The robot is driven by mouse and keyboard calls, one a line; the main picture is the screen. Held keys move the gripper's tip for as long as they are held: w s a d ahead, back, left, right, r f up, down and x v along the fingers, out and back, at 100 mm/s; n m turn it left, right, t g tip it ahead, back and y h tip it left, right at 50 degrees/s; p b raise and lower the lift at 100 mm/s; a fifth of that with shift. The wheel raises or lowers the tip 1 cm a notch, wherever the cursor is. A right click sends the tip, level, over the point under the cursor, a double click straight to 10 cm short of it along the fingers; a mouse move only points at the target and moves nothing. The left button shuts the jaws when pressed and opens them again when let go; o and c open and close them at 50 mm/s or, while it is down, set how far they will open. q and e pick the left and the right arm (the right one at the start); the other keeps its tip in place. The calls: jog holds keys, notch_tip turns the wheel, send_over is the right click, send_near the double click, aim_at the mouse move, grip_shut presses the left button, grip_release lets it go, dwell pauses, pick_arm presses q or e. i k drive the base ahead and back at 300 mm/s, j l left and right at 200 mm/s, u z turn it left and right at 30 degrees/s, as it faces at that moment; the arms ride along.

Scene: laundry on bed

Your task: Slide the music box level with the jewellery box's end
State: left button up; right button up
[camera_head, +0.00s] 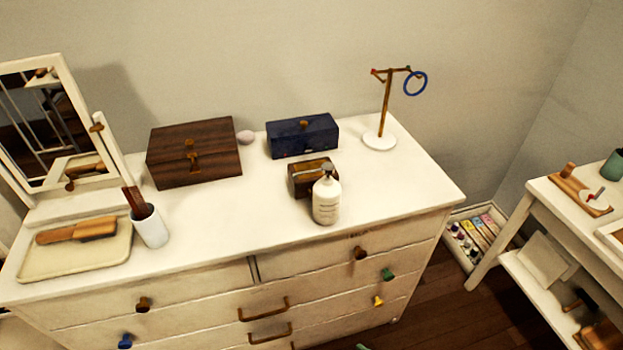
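A small dark brown box (299,181), which looks like the music box, sits on the white dresser top (237,226). A white pump bottle (326,204) stands in front of it and hides part of its front. A dark blue box (305,140) with a brown knob is just behind it. A larger brown wooden box (214,156) with a clasp stands to the left, apart from both. Which of these two is the jewellery box I cannot tell for certain. Neither of my grippers is in view.
A jewellery stand (385,107) with a blue ring is at the back right. A small pale round object (245,137) lies between the larger boxes. A white cup (151,227), tray (70,275) and mirror (45,125) fill the left. The dresser's front middle is clear.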

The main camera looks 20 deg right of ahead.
aim_at(299, 186)
jog(key=l+u, duration=0.25)
jog(key=l, duration=0.55)
jog(key=l+u, duration=0.3)
jog(key=l, duration=0.55)
